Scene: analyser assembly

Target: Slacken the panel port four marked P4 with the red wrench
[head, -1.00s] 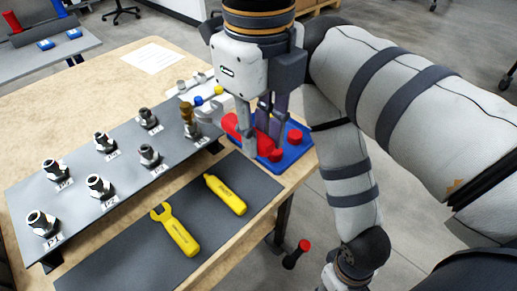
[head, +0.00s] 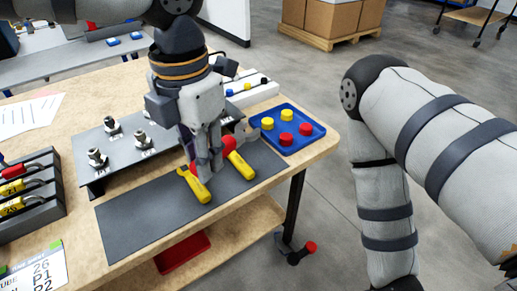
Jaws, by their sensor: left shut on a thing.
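My left gripper (head: 210,168) is shut on the red wrench (head: 228,139) and holds it above the dark mat. The wrench lies across the fingers, its grey head seeming to point right. The grey port panel (head: 90,184) stands behind the mat, with several metal ports on it. Two ports at its left, a front one (head: 97,157) and another front one (head: 139,138), show clearly. The panel's right part, where port P4 stood in the earlier view, is hidden behind my gripper. My right gripper is out of view.
The dark mat (head: 135,222) bears a yellow wrench (head: 201,190) and another yellow tool (head: 241,166) under the gripper. A blue tray (head: 318,130) with red and yellow caps stands right. A tool rack (head: 50,205) and a printed card (head: 35,268) are left.

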